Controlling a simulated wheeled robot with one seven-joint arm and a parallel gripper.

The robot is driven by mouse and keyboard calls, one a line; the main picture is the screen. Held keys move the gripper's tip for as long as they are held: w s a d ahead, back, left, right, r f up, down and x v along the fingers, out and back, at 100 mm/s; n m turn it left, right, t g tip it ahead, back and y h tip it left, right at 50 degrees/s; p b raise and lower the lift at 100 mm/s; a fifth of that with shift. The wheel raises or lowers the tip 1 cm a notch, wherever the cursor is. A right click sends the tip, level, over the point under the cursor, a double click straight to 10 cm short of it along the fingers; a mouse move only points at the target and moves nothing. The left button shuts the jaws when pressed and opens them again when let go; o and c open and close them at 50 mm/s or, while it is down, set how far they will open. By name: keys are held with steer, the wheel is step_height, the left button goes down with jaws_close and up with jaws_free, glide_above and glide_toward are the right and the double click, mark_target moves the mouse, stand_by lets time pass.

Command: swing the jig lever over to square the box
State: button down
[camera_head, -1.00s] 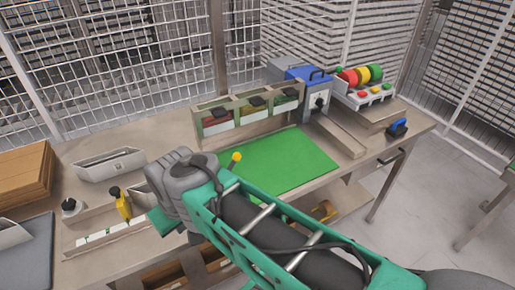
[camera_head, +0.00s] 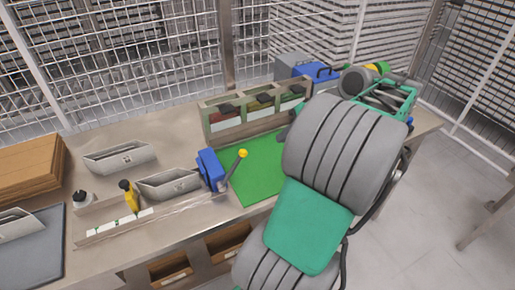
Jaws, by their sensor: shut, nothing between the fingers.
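The jig lever (camera_head: 235,166) is a thin rod with a yellow knob, leaning up and to the right beside a blue block (camera_head: 209,169) at the green mat's left edge. A grey open box (camera_head: 168,184) sits just left of the blue block, at the end of the metal jig strip. I cannot tell how squarely it sits. My arm fills the right middle of the head view, over the right part of the bench. My gripper is not visible; the arm's bulk may hide it. No part of my arm is seen touching the lever or the box.
A green mat (camera_head: 250,165) lies behind the lever, with a bin rack (camera_head: 253,113) at its back. A yellow bottle (camera_head: 131,196) stands left of the box. Another grey box (camera_head: 120,157) lies behind it. Brown boards (camera_head: 30,165) are stacked at far left. Wire mesh fences the back.

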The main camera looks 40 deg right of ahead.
steer(key=shift+s+d+r, duration=0.1)
steer(key=shift+s+d, duration=0.45)
steer(key=shift+s, duration=0.3)
steer(key=w+a+f, duration=0.6)
steer(key=w+f, duration=0.1)
steer(key=shift+w, duration=0.4)
steer(key=shift+r, duration=0.1)
